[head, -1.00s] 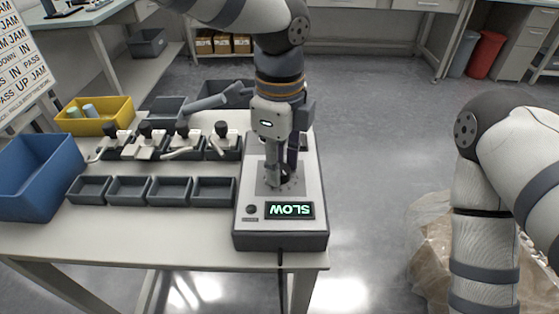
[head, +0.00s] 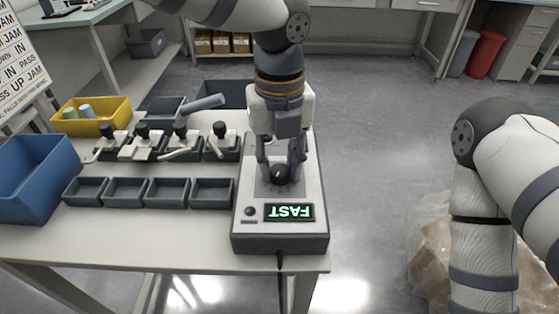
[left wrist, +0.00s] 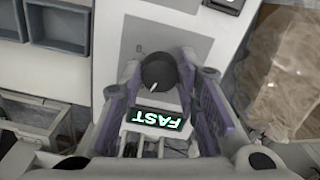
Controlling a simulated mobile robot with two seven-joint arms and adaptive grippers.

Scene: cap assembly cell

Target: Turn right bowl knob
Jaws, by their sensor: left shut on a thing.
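The black round knob (head: 279,174) sits on the grey control box (head: 307,222) at the right end of the table. My left gripper (head: 281,160) points down with one finger on each side of the knob and is shut on it. In the left wrist view the knob (left wrist: 158,72) shows a white pointer line and lies between the purple-sided fingers of my left gripper (left wrist: 160,68). The box's display (head: 289,212) reads FAST, upside down in the head view. My right arm shows at the right, but its gripper is out of view.
Several empty dark trays (head: 167,203) stand left of the box, with a row of holders with capped white parts (head: 180,140) behind them. A blue bin (head: 38,190) and a yellow bin (head: 108,124) stand farther left. A cable hangs from the box's front.

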